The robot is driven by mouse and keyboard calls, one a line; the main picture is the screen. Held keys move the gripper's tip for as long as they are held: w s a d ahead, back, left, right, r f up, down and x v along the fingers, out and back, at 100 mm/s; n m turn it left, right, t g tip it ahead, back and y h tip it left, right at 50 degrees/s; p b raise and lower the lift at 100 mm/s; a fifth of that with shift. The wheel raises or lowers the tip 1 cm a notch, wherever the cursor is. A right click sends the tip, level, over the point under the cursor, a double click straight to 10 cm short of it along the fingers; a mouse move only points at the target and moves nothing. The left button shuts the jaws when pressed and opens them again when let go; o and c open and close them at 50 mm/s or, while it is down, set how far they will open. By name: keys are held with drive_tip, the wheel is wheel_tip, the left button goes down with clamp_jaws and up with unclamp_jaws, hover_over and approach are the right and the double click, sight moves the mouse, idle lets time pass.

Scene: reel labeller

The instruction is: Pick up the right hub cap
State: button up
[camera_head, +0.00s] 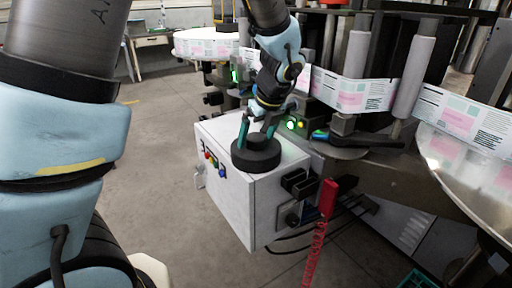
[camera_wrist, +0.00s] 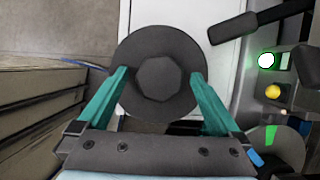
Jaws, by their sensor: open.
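A black round hub cap (camera_head: 257,159) with a raised centre knob lies on top of the white control box (camera_head: 230,205). In the wrist view the hub cap (camera_wrist: 161,77) is seen from above, with its faceted knob in the middle. My gripper (camera_head: 257,130) is above the hub cap, pointing down. In the wrist view its two teal fingers (camera_wrist: 160,82) are spread wide, one on each side of the knob and over the disc's outer parts. Whether the fingertips touch the disc cannot be told. Only one hub cap is clearly seen.
The labeller's web of printed labels (camera_head: 350,93) and its rollers stand behind and right of the box. A black lever (camera_head: 365,140) lies close right of the hub cap. A red air nozzle (camera_head: 328,198) with a coiled hose hangs in front. Floor at left is clear.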

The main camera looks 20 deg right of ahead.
drive_tip(key=shift+c, duration=0.2)
clamp_jaws()
idle(0.6)
